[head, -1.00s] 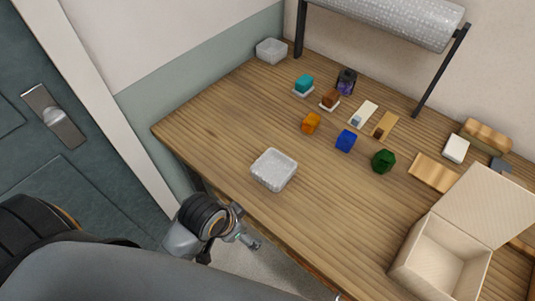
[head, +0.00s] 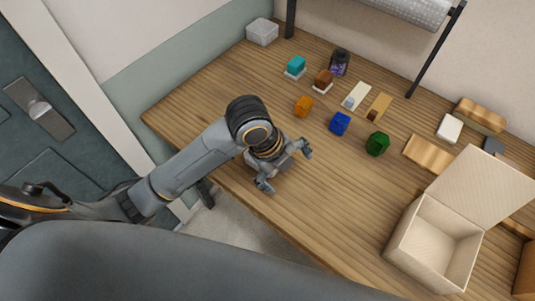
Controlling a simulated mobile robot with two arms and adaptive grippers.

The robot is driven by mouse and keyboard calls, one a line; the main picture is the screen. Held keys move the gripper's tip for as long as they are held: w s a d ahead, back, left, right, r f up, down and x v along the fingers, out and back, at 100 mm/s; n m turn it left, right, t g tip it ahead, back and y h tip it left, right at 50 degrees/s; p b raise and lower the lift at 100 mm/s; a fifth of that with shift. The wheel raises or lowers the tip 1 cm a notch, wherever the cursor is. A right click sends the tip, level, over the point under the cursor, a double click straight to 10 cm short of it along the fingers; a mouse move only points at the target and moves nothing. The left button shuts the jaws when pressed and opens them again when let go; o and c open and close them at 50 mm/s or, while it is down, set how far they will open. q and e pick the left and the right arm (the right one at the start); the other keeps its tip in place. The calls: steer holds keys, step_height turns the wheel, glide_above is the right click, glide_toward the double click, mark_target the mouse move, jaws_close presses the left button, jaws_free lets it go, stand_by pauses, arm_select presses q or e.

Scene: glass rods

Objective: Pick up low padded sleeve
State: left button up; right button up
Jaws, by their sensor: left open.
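The low padded sleeve seems to be the pale, open, tray-like piece that lay near the table's front left edge. In the head view it is now hidden behind my left gripper and wrist. My left gripper (head: 285,169) is open over that spot, its two fingers spread and pointing down toward the table. Whether the fingers touch the sleeve or stand around it cannot be told. My right gripper is out of view.
An orange block (head: 303,106), a blue block (head: 340,123) and a green block (head: 377,143) stand beyond the gripper. An open cardboard box (head: 438,245) is at the right. A large roll on a black stand (head: 437,50) is at the back. The wooden table (head: 190,105) is bare at left.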

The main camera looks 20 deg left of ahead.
arm_select(q)
steer(key=w+a+r+m, duration=0.1)
steer(key=m, duration=0.2)
steer(key=w+a+r+m+y, duration=0.1)
steer(key=w+m, duration=0.1)
steer(key=m, duration=0.1)
steer(key=w+a+r+m+g+y, duration=0.1)
steer(key=r+m, duration=0.1)
steer(key=shift+w+m, duration=0.15)
steer(key=shift+m, duration=0.25)
steer(key=w+a+r+m+y, duration=0.2)
steer(key=w+a+r+m, duration=0.15)
steer(key=a+m, duration=0.2)
steer(key=shift+g, duration=0.4)
steer(key=f, duration=0.5)
steer(key=s+d+f+p, duration=0.1)
steer(key=f, duration=0.1)
steer(key=shift+f, duration=0.25)
steer(key=f, duration=0.2)
steer(key=f+p, duration=0.1)
steer(key=f, duration=0.1)
steer(key=shift+s+d+f, duration=0.1)
steer(key=shift+s, duration=0.1)
steer(key=shift+f+p, duration=0.3)
steer(key=shift+f, duration=0.2)
steer(key=c, duration=0.6)
